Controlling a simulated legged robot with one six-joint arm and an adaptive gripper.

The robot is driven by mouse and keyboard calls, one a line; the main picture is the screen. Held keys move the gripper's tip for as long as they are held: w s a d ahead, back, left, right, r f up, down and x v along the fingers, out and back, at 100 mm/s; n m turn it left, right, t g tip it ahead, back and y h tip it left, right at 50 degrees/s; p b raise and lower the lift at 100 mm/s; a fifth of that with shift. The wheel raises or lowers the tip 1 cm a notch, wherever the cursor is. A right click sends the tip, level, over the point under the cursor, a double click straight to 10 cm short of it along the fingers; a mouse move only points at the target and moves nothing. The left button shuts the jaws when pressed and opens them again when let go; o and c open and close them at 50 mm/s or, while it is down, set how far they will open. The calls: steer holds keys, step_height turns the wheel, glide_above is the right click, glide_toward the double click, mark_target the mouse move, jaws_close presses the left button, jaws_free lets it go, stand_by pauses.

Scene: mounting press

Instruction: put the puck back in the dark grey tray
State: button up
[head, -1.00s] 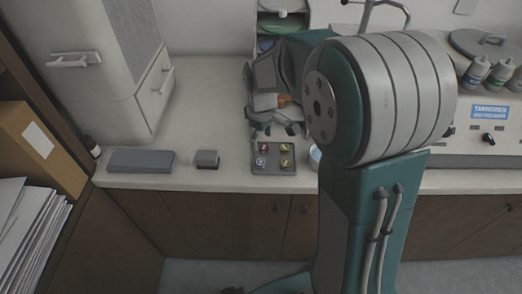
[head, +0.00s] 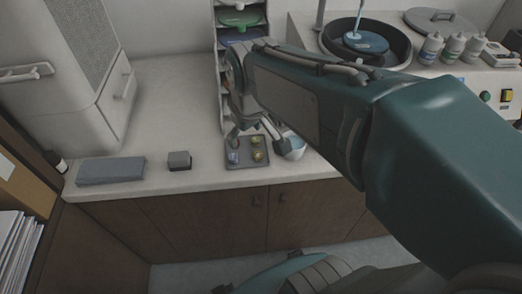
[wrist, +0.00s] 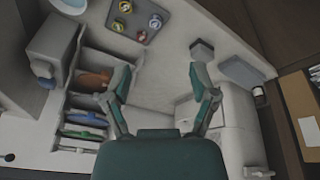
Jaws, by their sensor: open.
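The dark grey tray (head: 247,166) lies near the counter's front edge. It holds several small round pucks, among them a blue-and-white one (head: 233,157) and a yellowish one (head: 257,155). The tray also shows at the top of the wrist view (wrist: 136,23), with the pucks apart from each other. My gripper (head: 255,130) is low over the tray's back side in the head view and hides part of it. In the wrist view my gripper (wrist: 160,78) is open, with nothing between its fingers. I see no puck outside the tray.
A rack with coloured discs (head: 240,18) stands behind my gripper. A white bowl (head: 293,146) is close to the tray's right. A small grey block (head: 179,160) and a flat grey pad (head: 111,171) lie to the left. The counter (head: 165,110) behind them is clear.

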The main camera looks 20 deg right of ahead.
steer(key=s+r+m+t, duration=0.1)
steer(key=s+m+t, duration=0.1)
steer(key=s, duration=0.7)
steer(key=shift+s+r+m, duration=0.15)
steer(key=shift+s+m, duration=0.05)
steer(key=shift+m, duration=0.5)
stand_by(0.5)
